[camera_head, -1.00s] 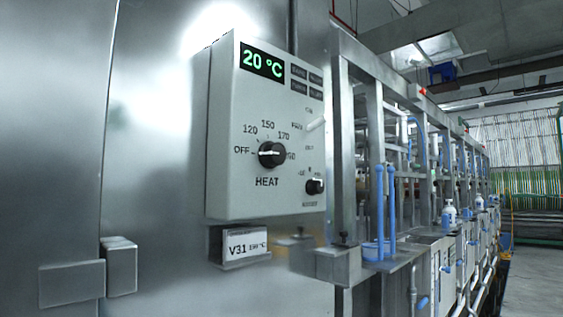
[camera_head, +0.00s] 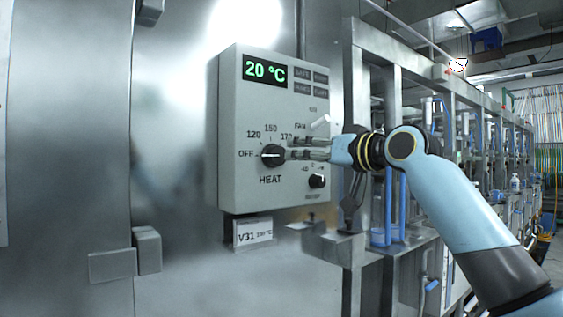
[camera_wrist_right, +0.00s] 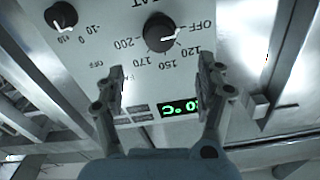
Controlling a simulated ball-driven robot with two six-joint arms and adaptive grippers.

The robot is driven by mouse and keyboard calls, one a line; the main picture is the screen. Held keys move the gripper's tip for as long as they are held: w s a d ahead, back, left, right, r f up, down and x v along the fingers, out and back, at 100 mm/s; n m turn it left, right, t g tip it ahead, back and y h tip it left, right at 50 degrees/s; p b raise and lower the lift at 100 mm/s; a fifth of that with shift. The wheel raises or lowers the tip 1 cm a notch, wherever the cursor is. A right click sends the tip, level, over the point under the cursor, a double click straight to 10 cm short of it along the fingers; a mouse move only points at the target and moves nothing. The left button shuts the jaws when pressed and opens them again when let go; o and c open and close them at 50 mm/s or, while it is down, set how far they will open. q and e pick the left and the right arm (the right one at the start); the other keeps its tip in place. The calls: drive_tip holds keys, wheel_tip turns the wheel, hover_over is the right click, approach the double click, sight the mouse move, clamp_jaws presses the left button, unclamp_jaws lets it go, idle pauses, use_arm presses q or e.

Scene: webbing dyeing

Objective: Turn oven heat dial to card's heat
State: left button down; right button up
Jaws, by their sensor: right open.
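The oven's grey control box (camera_head: 232,120) bears the black HEAT dial (camera_head: 273,155), whose white pointer is at OFF. The dial also shows in the right wrist view (camera_wrist_right: 160,32), with marks from OFF through 120, 150 and 170 to 200. The green display (camera_head: 265,70) reads 20 °C. The card (camera_head: 254,232) below the box reads V31 with a temperature too small to read surely. My right gripper (camera_head: 292,148) is at the dial's right side; in the wrist view its open fingers (camera_wrist_right: 163,72) are spread, with the dial ahead of the gap, apparently untouched. My left gripper is out of view.
A smaller black knob (camera_head: 317,181) sits at the box's lower right, with a light lever switch (camera_head: 320,122) above it. A steel frame (camera_head: 357,100) with blue pipes (camera_head: 388,205) stands close to the right. The steel oven front left of the box is clear.

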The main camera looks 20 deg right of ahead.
sight(280, 154)
drive_tip(key=p+x, duration=0.1)
drive_tip(key=x, duration=0.9)
drive_tip(key=shift+p, duration=0.3)
drive_tip(key=shift+w+a, duration=0.15)
drive_tip(key=shift+w, duration=0.25)
drive_tip(key=c, duration=1.2)
